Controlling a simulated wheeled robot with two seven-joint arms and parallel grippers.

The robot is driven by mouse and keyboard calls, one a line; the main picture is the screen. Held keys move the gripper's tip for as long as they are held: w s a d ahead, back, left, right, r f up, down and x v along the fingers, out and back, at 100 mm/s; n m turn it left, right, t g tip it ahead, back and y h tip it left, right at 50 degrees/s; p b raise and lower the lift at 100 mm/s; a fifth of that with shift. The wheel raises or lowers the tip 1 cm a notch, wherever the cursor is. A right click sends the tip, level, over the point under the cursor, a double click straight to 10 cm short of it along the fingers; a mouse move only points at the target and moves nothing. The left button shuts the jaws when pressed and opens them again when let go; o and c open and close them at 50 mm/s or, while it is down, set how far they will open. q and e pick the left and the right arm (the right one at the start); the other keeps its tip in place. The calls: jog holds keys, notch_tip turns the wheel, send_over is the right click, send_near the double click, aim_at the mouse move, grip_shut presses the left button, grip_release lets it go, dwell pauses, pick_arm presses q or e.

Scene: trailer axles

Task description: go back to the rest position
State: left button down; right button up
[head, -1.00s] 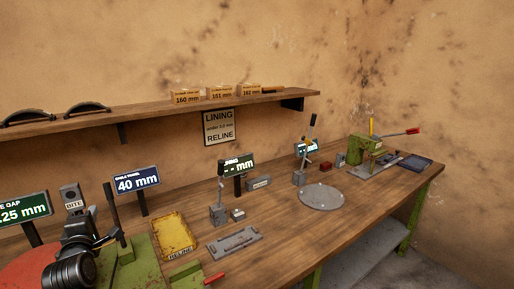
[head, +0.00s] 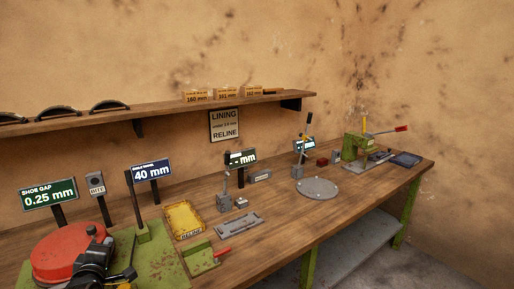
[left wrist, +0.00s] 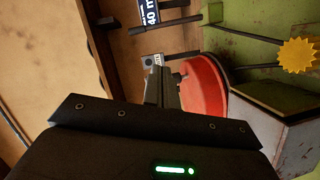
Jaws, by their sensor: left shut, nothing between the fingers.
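My left gripper (head: 104,246) is at the lower left of the head view, dark and over the near side of the red drum (head: 66,252). In the left wrist view its fingers (left wrist: 162,88) are shut together with nothing between them. The red drum shows just right of the fingers there (left wrist: 203,85), apart from them as far as I can tell. My right gripper is in neither view.
The wooden bench (head: 275,222) carries a green fixture (head: 203,258), a yellow tray (head: 185,219), a grey round plate (head: 317,188) and a green press (head: 362,147). Signs, including the 40 mm display (head: 152,170), stand behind. A shelf (head: 170,110) runs along the wall.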

pick_arm(q)
jog(key=s+d+f+m+g+h, duration=0.2)
jog(key=s+d+f+m+g, duration=0.1)
jog(key=s+d+f+m, duration=0.4)
jog(key=s+d+f+m+g+h, duration=0.25)
jog(key=s+f, duration=0.25)
jog(key=f, duration=0.3)
jog(key=s+d+f+m+g, duration=0.3)
jog(key=s+d+f+m, duration=0.15)
jog(key=s, duration=0.55)
jog(key=s+d+f+m+g, duration=0.35)
jog(key=s+f+m, duration=0.25)
jog(key=s, duration=0.5)
notch_tip(320, 180, down, 28)
jog(key=s+f+g+b, duration=0.1)
jog(key=s, duration=0.1)
jog(key=s+a+f+g+b, duration=0.1)
jog(key=s+a+f, duration=0.2)
jog(key=s+f, duration=1.1)
jog(key=shift+s+a+f+h, duration=0.15)
jog(key=shift+s+h, duration=0.2)
jog(key=shift+s, duration=0.3)
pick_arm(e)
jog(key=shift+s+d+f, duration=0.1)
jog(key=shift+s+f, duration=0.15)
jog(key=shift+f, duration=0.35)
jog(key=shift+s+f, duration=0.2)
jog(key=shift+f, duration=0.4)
